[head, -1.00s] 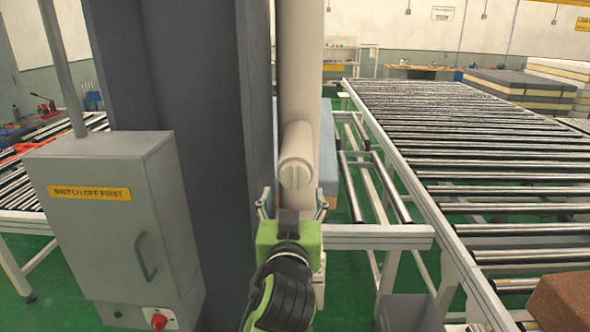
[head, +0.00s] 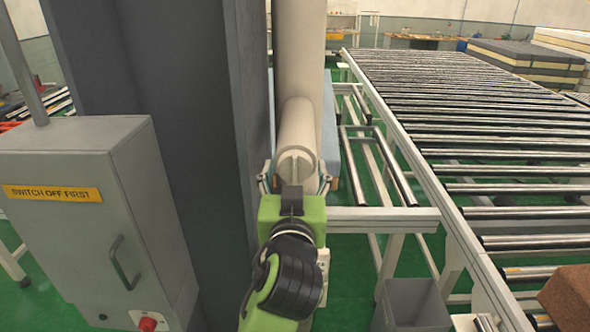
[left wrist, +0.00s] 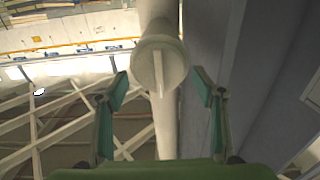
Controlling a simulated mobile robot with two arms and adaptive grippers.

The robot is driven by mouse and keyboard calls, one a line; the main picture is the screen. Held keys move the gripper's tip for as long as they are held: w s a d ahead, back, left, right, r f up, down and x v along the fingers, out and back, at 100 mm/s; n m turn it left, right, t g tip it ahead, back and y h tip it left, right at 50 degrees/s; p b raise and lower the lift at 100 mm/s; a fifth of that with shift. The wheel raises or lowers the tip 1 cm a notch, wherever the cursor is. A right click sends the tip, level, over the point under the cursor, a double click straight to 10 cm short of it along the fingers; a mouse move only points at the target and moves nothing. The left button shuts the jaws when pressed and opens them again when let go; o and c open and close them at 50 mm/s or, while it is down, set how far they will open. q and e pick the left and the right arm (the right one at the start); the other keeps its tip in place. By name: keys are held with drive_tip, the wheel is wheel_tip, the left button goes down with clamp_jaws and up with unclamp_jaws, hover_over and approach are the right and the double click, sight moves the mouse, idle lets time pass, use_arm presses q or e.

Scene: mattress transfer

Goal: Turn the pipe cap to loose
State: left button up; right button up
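The pipe cap (head: 297,162) is a round cream end on a short pipe stub at the foot of a tall cream pipe (head: 299,55). A raised bar crosses its face and looks upright. My left gripper (head: 296,178) is in front of the cap with its fingers spread to either side. The left wrist view shows the cap (left wrist: 170,66) ahead between the two open fingertips (left wrist: 160,88), with a gap on both sides. The fingers do not appear to touch it. My right gripper is not in view.
A dark column (head: 180,130) stands close left of the pipe. A grey switch box (head: 70,240) with a red knob is further left. A roller conveyor (head: 480,140) fills the right. A grey bin (head: 412,305) and a brown block (head: 567,296) are at the lower right.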

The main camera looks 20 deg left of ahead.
use_arm(q)
drive_tip(key=c, duration=0.8)
